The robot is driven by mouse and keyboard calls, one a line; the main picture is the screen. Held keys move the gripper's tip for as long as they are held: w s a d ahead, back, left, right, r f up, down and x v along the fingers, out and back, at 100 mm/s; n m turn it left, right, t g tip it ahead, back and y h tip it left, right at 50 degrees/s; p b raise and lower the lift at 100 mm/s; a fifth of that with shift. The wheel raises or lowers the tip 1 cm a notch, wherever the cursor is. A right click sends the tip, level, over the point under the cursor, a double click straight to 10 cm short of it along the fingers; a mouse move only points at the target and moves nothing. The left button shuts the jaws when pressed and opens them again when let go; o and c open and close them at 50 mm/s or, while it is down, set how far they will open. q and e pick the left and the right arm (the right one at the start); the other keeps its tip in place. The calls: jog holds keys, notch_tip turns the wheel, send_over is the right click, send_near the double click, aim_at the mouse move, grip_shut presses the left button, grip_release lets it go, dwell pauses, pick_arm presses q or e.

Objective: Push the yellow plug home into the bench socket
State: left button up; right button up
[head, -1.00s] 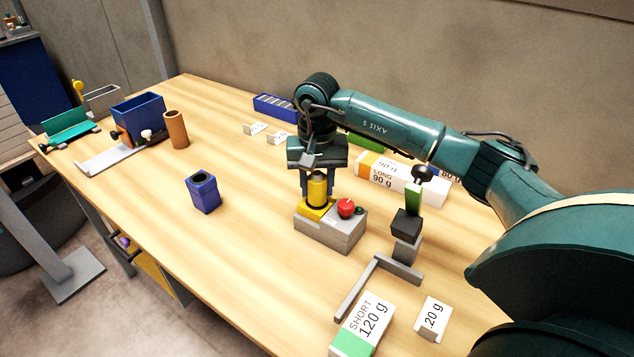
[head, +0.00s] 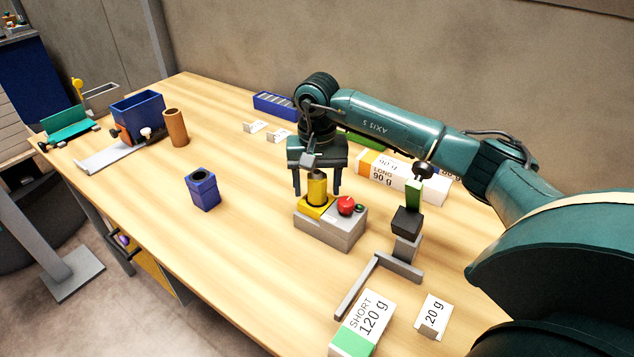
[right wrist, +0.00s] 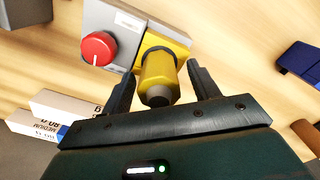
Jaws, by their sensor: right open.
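The yellow plug (head: 317,187) stands upright in the yellow bench socket (head: 307,211), on a grey box (head: 328,234). In the right wrist view the plug (right wrist: 158,72) shows its grey end, with a dark ring where it meets the yellow socket block (right wrist: 181,42). How deep it sits I cannot tell. My right gripper (head: 317,192) is open above the socket, with one finger on each side of the plug. In the right wrist view the fingers of this gripper (right wrist: 161,72) stand apart from the plug. My left gripper is not in view.
A red knob (head: 346,205) sits beside the socket on the same box. A grey stand with a black block (head: 406,221) is close on the right. A blue holder (head: 203,191) stands to the left, with bare table between. Labelled ream packs (head: 399,179) lie behind.

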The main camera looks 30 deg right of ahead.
notch_tip(320, 180, up, 13)
dwell(0.3)
dwell(0.5)
